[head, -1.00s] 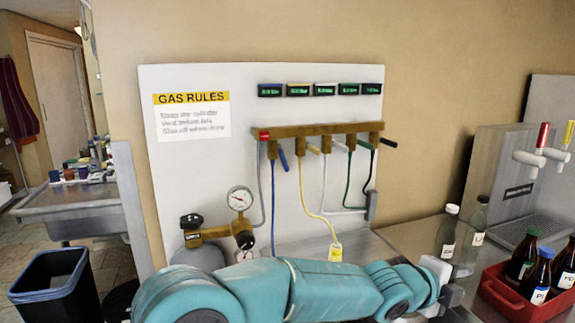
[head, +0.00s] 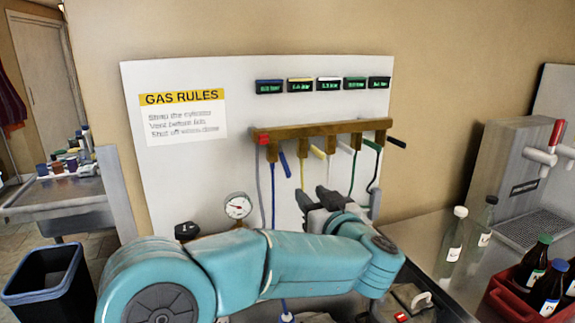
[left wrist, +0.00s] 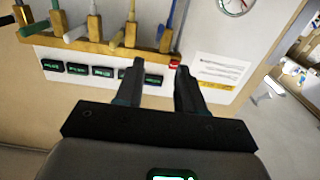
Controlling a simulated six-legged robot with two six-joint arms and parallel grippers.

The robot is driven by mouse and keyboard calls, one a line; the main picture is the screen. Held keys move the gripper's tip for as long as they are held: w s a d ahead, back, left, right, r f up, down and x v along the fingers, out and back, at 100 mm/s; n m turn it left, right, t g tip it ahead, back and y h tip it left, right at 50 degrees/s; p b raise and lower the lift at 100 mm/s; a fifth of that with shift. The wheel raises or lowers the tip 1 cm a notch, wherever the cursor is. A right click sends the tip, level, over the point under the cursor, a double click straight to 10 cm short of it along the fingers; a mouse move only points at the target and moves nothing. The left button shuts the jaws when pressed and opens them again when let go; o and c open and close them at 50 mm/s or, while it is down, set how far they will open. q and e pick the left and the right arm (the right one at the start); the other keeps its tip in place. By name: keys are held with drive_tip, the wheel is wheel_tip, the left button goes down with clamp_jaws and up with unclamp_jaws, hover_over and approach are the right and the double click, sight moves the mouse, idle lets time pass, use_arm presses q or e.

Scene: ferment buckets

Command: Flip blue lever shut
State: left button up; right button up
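The blue lever (head: 285,165) is on the leftmost valve of the brass manifold (head: 320,130). It hangs slanted down and to the right, beside the blue hose (head: 273,200). My left gripper (head: 312,196) is below and to the right of the lever, apart from it. In the left wrist view the blue lever (left wrist: 170,12) is at the top, beyond the two fingers (left wrist: 160,68). The fingers are spread with nothing between them. My right gripper cannot be made out.
Yellow (head: 317,152), white (head: 345,147), green (head: 371,146) and black (head: 396,143) levers sit to the right along the manifold. A pressure gauge (head: 238,206) is at lower left. Bottles (head: 455,235) and a red crate (head: 505,303) stand on the right counter.

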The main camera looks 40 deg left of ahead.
sight(288, 169)
use_arm(q)
drive_tip(key=p+x, duration=0.3)
drive_tip(key=x, duration=1.1)
drive_tip(key=shift+w+a+f, duration=0.1)
drive_tip(key=shift+w+a, duration=0.15)
drive_tip(key=shift+s, duration=0.1)
drive_tip(key=shift+c, duration=0.3)
clamp_jaws()
